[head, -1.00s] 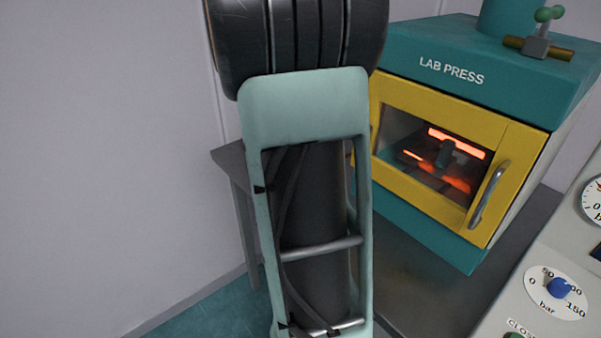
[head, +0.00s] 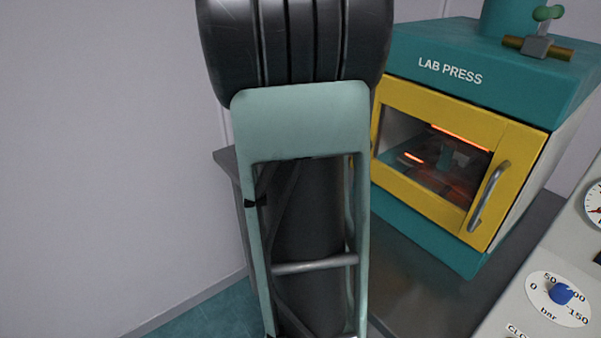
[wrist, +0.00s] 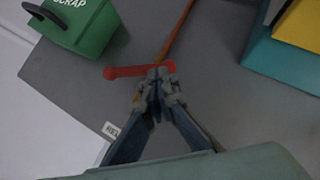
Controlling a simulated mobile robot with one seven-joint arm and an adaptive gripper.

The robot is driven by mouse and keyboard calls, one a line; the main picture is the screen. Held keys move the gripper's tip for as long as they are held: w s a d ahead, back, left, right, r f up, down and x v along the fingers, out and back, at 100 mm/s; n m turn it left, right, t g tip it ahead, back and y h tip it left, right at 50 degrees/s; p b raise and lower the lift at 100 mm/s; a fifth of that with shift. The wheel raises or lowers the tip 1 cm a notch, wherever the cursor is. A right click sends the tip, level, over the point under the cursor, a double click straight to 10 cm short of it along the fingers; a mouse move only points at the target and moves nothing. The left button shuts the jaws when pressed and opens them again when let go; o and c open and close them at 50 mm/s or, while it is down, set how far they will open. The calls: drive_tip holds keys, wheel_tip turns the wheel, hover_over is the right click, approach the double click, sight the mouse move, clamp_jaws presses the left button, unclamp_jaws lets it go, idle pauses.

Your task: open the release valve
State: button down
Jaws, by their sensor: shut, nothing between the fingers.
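A small valve with a green handle (head: 547,13) and a brass pipe (head: 523,43) sits on top of the teal lab press (head: 440,50). The handle stands up, slanting to the right. My gripper (wrist: 157,72) shows only in the wrist view, its fingers together and empty. It is over a grey bench (wrist: 85,85), close to a red bar (wrist: 125,72) partly hidden behind the fingertips.
The press has a closed yellow door (head: 440,150) with a metal handle (head: 489,197). A control panel with a blue knob (head: 561,294) stands at the right. A green scrap bin (wrist: 90,30) and an orange rod (wrist: 178,30) are near the gripper.

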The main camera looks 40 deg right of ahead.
drive_tip(key=shift+s+d, duration=0.25)
drive_tip(key=shift+d, duration=0.5)
idle(0.4)
drive_tip(key=shift+d+n, duration=0.25)
drive_tip(key=shift+n, duration=0.05)
idle(0.8)
drive_tip(key=shift+w+d+f+t+y+b, duration=0.1)
drive_tip(key=shift+t+y+b, duration=0.2)
drive_tip(key=shift+b, duration=0.1)
drive_tip(key=shift+d+n+t+y+b, duration=0.2)
drive_tip(key=shift+n+t+y+b, duration=0.3)
drive_tip(key=shift+n, duration=0.4)
drive_tip(key=shift+d+n+t+y+b, duration=0.15)
drive_tip(key=shift+n+t+y+b, duration=0.3)
drive_tip(key=shift+n, duration=0.55)
drive_tip(key=shift+d, duration=0.1)
drive_tip(key=shift+w+d, duration=0.2)
drive_tip(key=shift+d, duration=0.05)
